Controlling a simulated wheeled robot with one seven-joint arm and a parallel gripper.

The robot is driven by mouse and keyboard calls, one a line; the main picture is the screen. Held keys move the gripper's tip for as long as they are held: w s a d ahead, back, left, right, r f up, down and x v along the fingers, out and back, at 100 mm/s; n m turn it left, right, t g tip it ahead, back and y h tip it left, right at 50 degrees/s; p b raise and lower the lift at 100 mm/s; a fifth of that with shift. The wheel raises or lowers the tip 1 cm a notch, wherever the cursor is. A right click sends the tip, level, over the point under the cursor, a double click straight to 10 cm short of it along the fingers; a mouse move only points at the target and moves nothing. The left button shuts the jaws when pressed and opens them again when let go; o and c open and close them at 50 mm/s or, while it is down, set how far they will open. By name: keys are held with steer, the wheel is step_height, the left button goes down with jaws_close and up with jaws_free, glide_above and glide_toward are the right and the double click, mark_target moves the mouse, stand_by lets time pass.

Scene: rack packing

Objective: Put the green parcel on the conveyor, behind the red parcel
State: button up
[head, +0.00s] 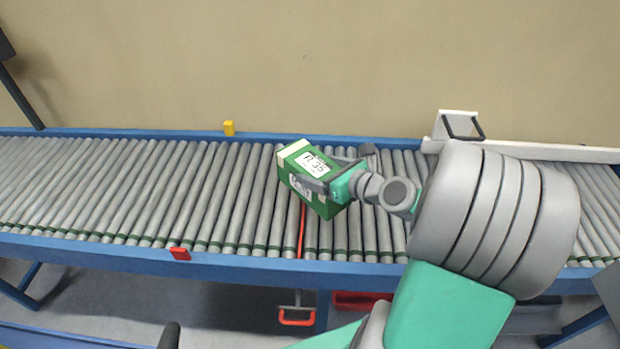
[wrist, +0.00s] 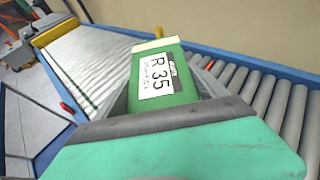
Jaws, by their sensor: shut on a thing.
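The green parcel (head: 298,153) is a box with a white label reading R 35 and a pale end. My gripper (head: 335,174) is shut on it and holds it tilted over the conveyor (head: 225,195), around the middle of the head view. Whether its underside touches the rollers, I cannot tell. In the wrist view the green parcel (wrist: 157,72) sits between the fingers of my gripper (wrist: 160,108), its label facing the camera. I cannot make out a red parcel in either view.
A thin red strip (head: 301,232) crosses the rollers just below the parcel. A yellow block (head: 229,128) is on the far rail and a red block (head: 180,253) on the near rail. A white frame (head: 460,126) stands at the back right. The rollers to the left are clear.

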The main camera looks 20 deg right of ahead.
steer(key=w+d+f+b, duration=0.1)
steer(key=w+d+f, duration=0.5)
steer(key=f, duration=0.4)
steer(key=shift+w+f+b, duration=0.3)
steer(key=shift+w+b, duration=0.05)
steer(key=shift+b, duration=0.05)
steer(key=shift+f, duration=0.1)
steer(key=o, duration=1.9)
steer(key=shift+f, duration=0.1)
steer(key=shift+o, duration=0.2)
